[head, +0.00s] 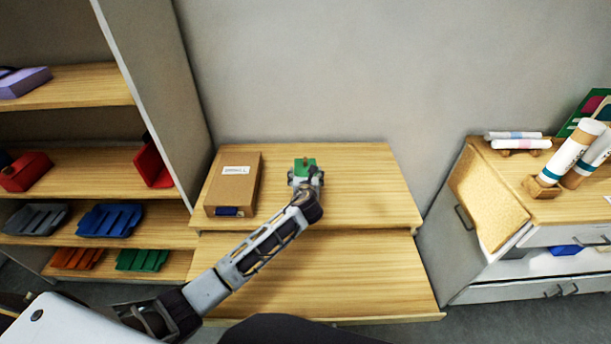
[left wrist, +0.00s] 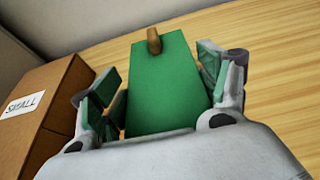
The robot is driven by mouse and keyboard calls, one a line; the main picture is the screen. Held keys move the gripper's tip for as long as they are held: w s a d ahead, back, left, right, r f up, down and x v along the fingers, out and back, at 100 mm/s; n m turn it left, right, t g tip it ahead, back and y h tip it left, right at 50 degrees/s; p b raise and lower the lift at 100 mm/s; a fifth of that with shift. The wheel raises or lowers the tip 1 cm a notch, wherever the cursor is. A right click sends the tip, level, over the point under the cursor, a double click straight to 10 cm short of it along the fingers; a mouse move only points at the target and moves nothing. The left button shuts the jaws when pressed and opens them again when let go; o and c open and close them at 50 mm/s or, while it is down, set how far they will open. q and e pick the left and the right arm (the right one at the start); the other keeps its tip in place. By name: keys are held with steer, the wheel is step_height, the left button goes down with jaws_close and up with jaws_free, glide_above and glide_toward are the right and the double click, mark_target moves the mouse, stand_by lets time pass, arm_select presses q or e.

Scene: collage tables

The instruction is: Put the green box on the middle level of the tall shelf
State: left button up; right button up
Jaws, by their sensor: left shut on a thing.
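The green box (head: 305,164) is at the wooden table's upper level in the head view, with a small brown knob on top. In the left wrist view the green box (left wrist: 165,80) fills the space between the fingers. My left gripper (head: 306,178) is shut on the green box; its fingers (left wrist: 165,92) lie on either side of it. Whether the box touches the table is hard to tell. The tall shelf (head: 70,100) stands at the left, with several wooden levels. My right gripper is not in view.
A brown cardboard box (head: 233,182) lies left of the green box; its label reads SMALL in the left wrist view. Shelf levels hold a purple item (head: 24,82), red bins (head: 25,172) and coloured trays (head: 110,219). A cabinet (head: 540,230) with rolls stands right.

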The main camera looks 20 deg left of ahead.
arm_select(q)
steer(key=shift+f, duration=0.1)
steer(key=o, duration=1.4)
steer(key=shift+c, duration=0.2)
steer(key=v, duration=1.2)
steer(key=shift+o, duration=0.3)
